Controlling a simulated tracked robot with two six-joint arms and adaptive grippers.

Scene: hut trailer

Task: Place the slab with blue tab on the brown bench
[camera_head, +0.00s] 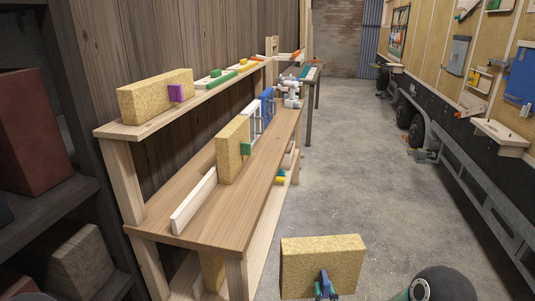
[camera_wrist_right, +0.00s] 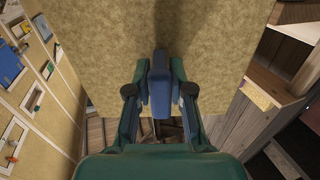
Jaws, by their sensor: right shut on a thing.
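The slab with blue tab (camera_head: 322,258) is a tan, speckled block at the bottom centre of the head view, held upright over the floor to the right of the bench. My right gripper (camera_head: 325,287) is shut on its blue tab. In the right wrist view the fingers (camera_wrist_right: 160,92) of this gripper close on both sides of the tab (camera_wrist_right: 160,75), and the slab (camera_wrist_right: 210,40) fills the upper middle. The brown bench (camera_head: 230,220) is a long wooden bench on the left, with a raised back shelf. My left gripper is not in view.
A slab with green tab (camera_head: 229,152) stands on the bench behind a pale wooden strip (camera_head: 194,200). A slab with purple tab (camera_head: 145,97) stands on the upper shelf. The near bench top, right of the strip, is bare. A trailer (camera_head: 455,130) lines the right side.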

